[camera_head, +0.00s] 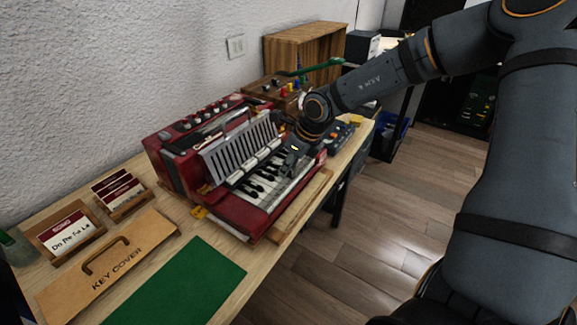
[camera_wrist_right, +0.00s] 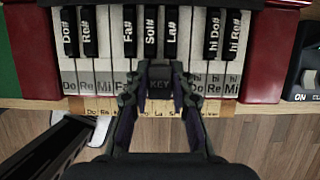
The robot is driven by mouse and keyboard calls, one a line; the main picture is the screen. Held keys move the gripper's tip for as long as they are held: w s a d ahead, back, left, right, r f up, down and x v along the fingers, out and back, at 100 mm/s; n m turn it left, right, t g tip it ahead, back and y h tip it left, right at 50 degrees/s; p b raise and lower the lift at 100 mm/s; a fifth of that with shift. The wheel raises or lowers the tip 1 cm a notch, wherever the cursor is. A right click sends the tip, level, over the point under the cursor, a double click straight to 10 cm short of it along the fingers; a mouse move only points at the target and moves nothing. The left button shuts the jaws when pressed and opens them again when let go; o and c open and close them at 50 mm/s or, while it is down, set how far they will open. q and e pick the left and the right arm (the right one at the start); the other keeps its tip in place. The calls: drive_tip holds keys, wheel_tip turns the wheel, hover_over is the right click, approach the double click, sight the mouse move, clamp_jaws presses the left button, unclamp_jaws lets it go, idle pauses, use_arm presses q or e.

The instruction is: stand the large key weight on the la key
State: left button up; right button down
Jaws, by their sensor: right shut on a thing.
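In the right wrist view my right gripper (camera_wrist_right: 160,92) is shut on a dark block lettered "KEY", the large key weight (camera_wrist_right: 160,80). The weight is in front of the la key (camera_wrist_right: 161,42), whose white strip shows between the Sol# and La# black keys. Whether the weight touches the key or hangs above it I cannot tell. The gripper and weight hide the labels of the sol, la and si keys. In the head view my right gripper (camera_head: 291,160) is over the keyboard of the red accordion-like instrument (camera_head: 243,208); the weight is hard to make out there. My left gripper is not in view.
A key cover board (camera_head: 120,262) with a handle and a green mat (camera_head: 180,284) lie at the front left. Card holders (camera_head: 62,236) stand beside them. A wooden box (camera_head: 302,48) and small coloured parts are behind the instrument. A wooden strip (camera_head: 296,212) runs along its front.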

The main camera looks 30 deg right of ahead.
drive_tip(key=shift+f, duration=0.25)
drive_tip(key=c, duration=1.1)
unclamp_jaws()
drive_tip(key=v, duration=1.2)
drive_tip(key=shift+s, duration=0.1)
